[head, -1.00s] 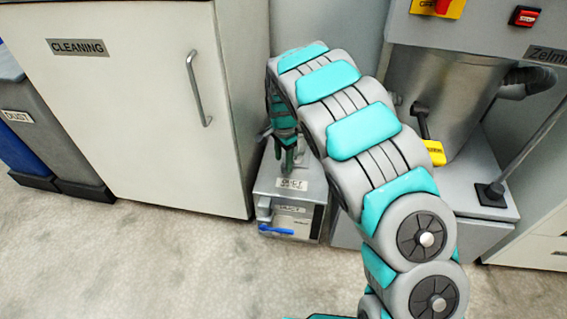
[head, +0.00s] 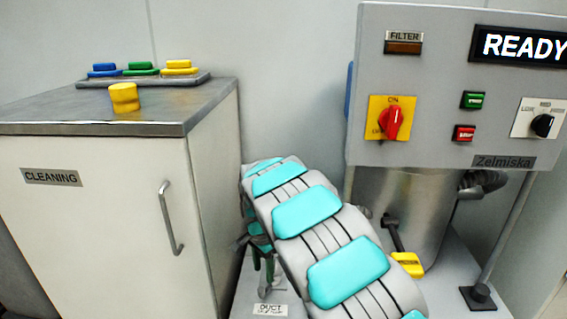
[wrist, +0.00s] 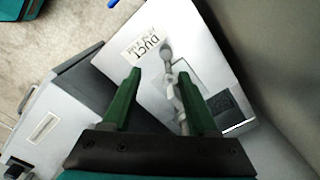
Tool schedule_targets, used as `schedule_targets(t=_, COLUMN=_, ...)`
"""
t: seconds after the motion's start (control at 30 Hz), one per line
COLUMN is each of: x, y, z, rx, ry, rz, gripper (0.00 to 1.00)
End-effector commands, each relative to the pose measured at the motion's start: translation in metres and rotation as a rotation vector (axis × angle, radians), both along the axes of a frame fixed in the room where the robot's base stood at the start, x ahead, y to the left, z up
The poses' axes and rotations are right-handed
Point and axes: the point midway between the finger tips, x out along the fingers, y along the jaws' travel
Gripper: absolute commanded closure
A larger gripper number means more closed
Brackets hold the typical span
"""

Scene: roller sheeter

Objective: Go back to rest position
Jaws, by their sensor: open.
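My gripper (wrist: 159,76) is open and empty in the wrist view, with two green fingers apart. It hangs above a light grey box with a DUCT label (wrist: 145,47), and a small grey knob or fitting on the box shows between and beyond the fingers. In the head view my gripper (head: 264,272) is small and partly hidden behind my arm, low beside the white cabinet. The DUCT label (head: 270,310) shows just below it, at the bottom edge.
The white CLEANING cabinet (head: 110,215) stands close on the left, with a yellow cylinder (head: 124,98) and a tray of coloured blocks (head: 145,80) on top. The Zelmiska machine (head: 440,110) stands on the right; its screen reads READY. A yellow-tipped lever (head: 407,263) sticks out below.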

Motion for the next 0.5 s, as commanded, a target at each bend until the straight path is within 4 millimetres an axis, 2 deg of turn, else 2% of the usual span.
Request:
schedule_targets(t=0.07, x=-0.005, y=-0.019, z=0.017, rx=-0.010, ry=-0.005, rz=0.012, gripper=0.41)
schedule_targets(t=0.23, x=-0.034, y=-0.073, z=0.057, rx=-0.040, ry=0.002, rz=0.068, gripper=0.41)
schedule_targets(t=0.37, x=-0.064, y=-0.110, z=0.084, rx=-0.051, ry=0.014, rz=0.119, gripper=0.41)
schedule_targets(t=0.5, x=-0.104, y=-0.144, z=0.108, rx=-0.053, ry=0.035, rz=0.184, gripper=0.41)
